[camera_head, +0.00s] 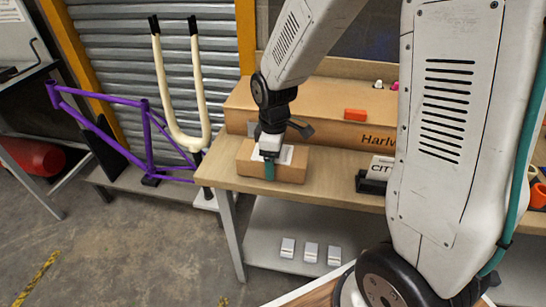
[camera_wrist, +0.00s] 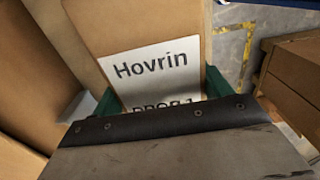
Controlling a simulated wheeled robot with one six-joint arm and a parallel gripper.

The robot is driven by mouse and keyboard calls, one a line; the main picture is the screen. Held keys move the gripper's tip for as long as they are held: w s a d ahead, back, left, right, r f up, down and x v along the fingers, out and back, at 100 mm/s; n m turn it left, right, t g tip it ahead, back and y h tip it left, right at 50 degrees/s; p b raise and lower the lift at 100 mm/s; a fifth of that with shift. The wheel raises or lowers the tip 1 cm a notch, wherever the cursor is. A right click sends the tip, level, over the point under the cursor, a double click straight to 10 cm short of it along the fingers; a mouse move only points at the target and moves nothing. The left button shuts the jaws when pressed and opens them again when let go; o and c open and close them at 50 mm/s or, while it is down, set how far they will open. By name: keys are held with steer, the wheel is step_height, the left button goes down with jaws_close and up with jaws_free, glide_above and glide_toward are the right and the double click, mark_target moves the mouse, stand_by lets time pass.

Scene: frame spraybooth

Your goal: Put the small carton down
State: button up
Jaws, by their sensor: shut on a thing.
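The small carton (camera_head: 286,168) is a brown cardboard box at the left end of the wooden bench top (camera_head: 229,177). My gripper (camera_head: 270,168) is over it from above, a green finger against its front face. In the wrist view the carton (camera_wrist: 85,45) carries a white label reading "Hovrin", its lower line partly hidden by my gripper. Green fingers of my gripper (camera_wrist: 160,95) show on both sides of the label, shut on the carton. The carton appears at bench-top height; I cannot tell whether its underside touches the wood.
A long carton (camera_head: 325,120) lies behind, with an orange block (camera_head: 355,115) on it. A dark holder with a "CIT" card (camera_head: 380,168) stands to the right. A purple bike frame (camera_head: 150,135) and cream fork (camera_head: 165,90) stand left. Several small white boxes (camera_head: 311,252) sit on the lower shelf.

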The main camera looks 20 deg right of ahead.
steer(key=shift+f, duration=0.1)
steer(key=o, duration=1.3)
step_height(320, 180, up, 12)
steer(key=r, duration=0.1)
steer(key=s+d+r+m, duration=0.1)
steer(key=s+r+m, duration=0.1)
steer(key=s, duration=0.5)
steer(key=s+d+r+m, duration=0.1)
steer(key=s+r+m, duration=0.1)
steer(key=s+m, duration=0.3)
steer(key=s+d+r+m+t, duration=0.1)
steer(key=s+r+m, duration=0.2)
steer(key=s, duration=0.7)
steer(key=shift+m, duration=0.4)
